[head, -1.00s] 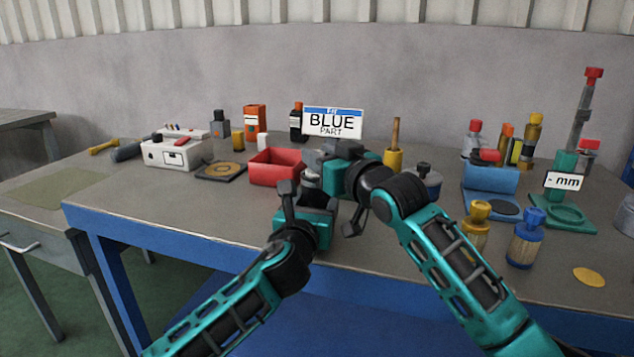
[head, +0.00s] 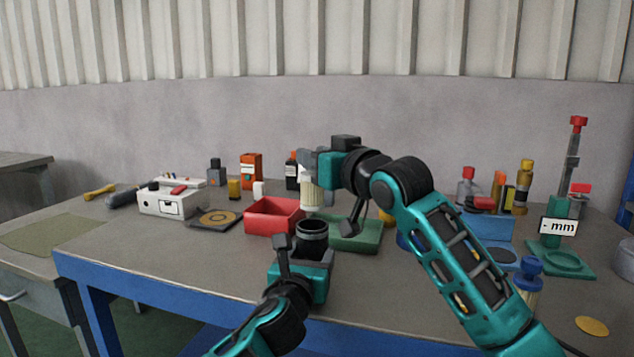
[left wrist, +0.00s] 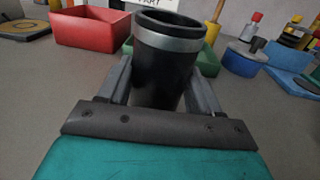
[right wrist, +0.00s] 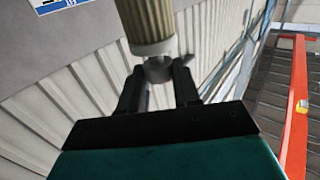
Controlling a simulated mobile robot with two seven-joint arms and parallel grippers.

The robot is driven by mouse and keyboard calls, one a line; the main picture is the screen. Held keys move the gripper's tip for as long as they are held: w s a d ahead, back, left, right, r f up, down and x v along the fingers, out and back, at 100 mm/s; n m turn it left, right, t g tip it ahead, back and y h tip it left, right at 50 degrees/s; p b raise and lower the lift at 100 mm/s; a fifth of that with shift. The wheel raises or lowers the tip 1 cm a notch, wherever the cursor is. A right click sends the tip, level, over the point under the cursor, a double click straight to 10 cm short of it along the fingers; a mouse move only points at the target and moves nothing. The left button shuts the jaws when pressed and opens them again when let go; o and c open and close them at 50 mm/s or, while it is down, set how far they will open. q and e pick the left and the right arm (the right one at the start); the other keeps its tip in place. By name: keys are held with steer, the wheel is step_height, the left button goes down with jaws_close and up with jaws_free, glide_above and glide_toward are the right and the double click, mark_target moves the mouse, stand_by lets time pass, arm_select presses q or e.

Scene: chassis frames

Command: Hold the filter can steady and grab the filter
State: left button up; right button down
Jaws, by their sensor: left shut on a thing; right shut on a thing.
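The filter can (head: 313,238) is a black open cylinder with a grey band at its rim. My left gripper (head: 305,255) is shut around it near the table's front edge; the can also shows upright between the fingers in the left wrist view (left wrist: 163,65). The filter (head: 311,192) is a cream pleated cylinder. My right gripper (head: 313,168) is shut on its upper end and holds it above the can, with a small gap showing. In the right wrist view the filter's pale end cap (right wrist: 155,46) sits at the fingertips.
A red bin (head: 272,228) stands just left of the can, and a green tray (head: 360,238) lies behind it to the right. A white box (head: 168,203) stands further left. A blue-topped bottle (head: 530,275) stands right of my right arm.

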steer(key=shift+r, duration=0.35)
arm_select(q)
steer(key=o, duration=1.3)
steer(key=shift+c, duration=0.2)
